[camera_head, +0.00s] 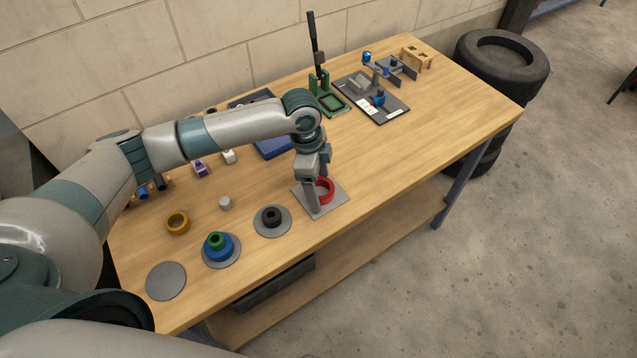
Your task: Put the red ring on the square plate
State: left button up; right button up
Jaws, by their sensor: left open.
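The red ring (326,191) is at the square grey plate (339,203), near the front edge of the wooden table. I cannot tell whether a finger touches the ring. My right gripper is not in view.
Left of the square plate are a round plate with a black ring (271,217), one with blue and green rings (218,254), and an empty round plate (166,281). A yellow ring (177,223) and white cylinder (225,203) lie behind. A green press (328,98) stands at the back.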

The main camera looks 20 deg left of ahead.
pick_arm(q)
jog(key=shift+r, duration=0.1)
notch_tip(320, 180, up, 12)
jog(key=a+b, duration=0.1)
jog(key=b, duration=0.2)
jog(key=shift+a+b, duration=0.35)
jog(key=shift+a, duration=0.05)
